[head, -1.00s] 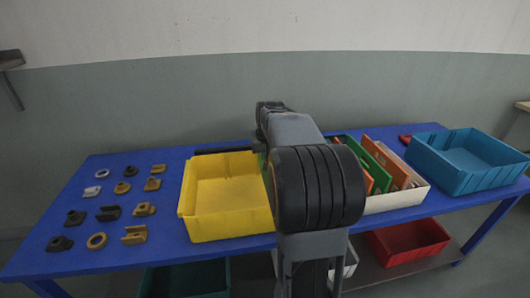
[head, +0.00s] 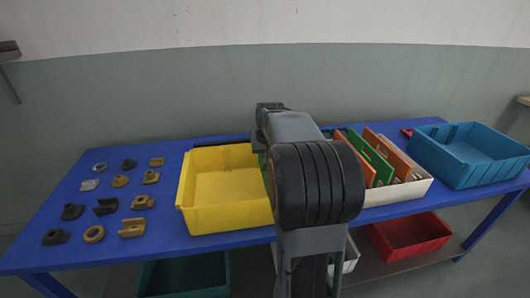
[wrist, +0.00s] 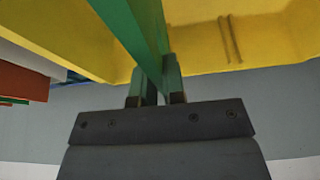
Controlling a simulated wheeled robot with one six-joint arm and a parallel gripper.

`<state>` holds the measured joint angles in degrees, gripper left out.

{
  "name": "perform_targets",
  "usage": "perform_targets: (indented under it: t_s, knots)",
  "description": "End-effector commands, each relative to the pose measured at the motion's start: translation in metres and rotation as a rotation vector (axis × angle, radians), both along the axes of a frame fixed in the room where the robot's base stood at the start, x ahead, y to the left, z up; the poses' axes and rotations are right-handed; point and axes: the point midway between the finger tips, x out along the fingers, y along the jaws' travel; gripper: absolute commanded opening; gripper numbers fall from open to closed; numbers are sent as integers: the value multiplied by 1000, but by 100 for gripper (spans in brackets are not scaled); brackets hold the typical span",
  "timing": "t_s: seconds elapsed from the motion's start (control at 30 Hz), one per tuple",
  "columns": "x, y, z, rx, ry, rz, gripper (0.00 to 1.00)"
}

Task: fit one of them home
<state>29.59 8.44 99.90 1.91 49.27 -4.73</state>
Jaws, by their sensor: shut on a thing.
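My gripper (wrist: 158,92) is shut on a green panel (wrist: 136,30), seen in the wrist view as a flat green strip running up from the fingers. The panel is beside or over the yellow bin (wrist: 275,40); I cannot tell whether it touches. A pair of ribs (wrist: 232,40) shows on the bin's inner wall. In the head view my arm hides the gripper; a green sliver (head: 262,161) shows at the right edge of the yellow bin (head: 188,210). A white crate (head: 400,193) holds a green panel (head: 371,157) and orange panels (head: 394,155), standing tilted.
A blue bin (head: 470,165) stands at the right end of the blue table (head: 85,205). Several small brown, black and grey parts (head: 94,233) lie in rows at the left. A red bin (head: 410,238) is on the shelf below. The yellow bin looks empty in its visible part.

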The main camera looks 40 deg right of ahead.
Motion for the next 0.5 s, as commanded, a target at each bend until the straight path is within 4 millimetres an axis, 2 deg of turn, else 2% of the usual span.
perform_targets:
  t_s: [0.5]
  knots:
    - [0, 0, -19, -1, -2, 0, 0]
